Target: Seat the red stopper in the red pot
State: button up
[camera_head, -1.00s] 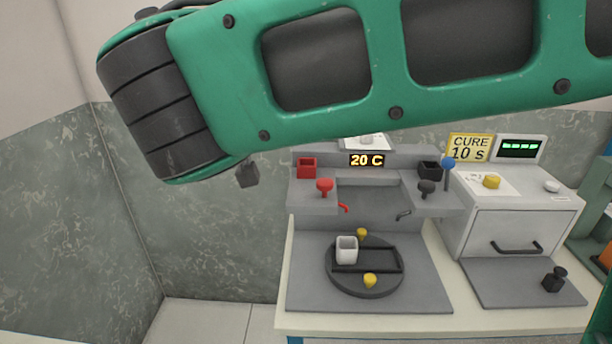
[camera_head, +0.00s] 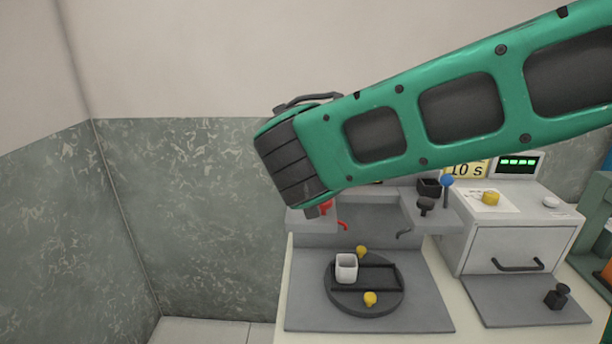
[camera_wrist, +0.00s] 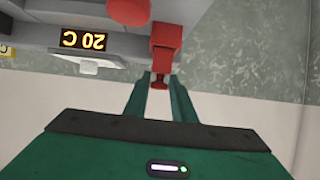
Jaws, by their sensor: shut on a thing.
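In the wrist view, which is upside down, my gripper (camera_wrist: 159,80) has its two green fingers on either side of a small red stopper (camera_wrist: 158,86). Its dark red knob sits between the fingertips.
A 20 C display (camera_wrist: 83,39) is near. A round turntable (camera_head: 365,308) holds a white cup (camera_head: 346,267). A black pot (camera_head: 428,187) stands right.

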jog(key=shift+f, duration=1.55)
jog(key=shift+f, duration=0.15)
jog(key=o, duration=1)
jog(key=shift+s+r, duration=0.2)
jog(key=shift+r, duration=0.1)
jog(key=v, duration=1.1)
jog(key=shift+s+r, duration=0.1)
jog(key=shift+s, duration=0.15)
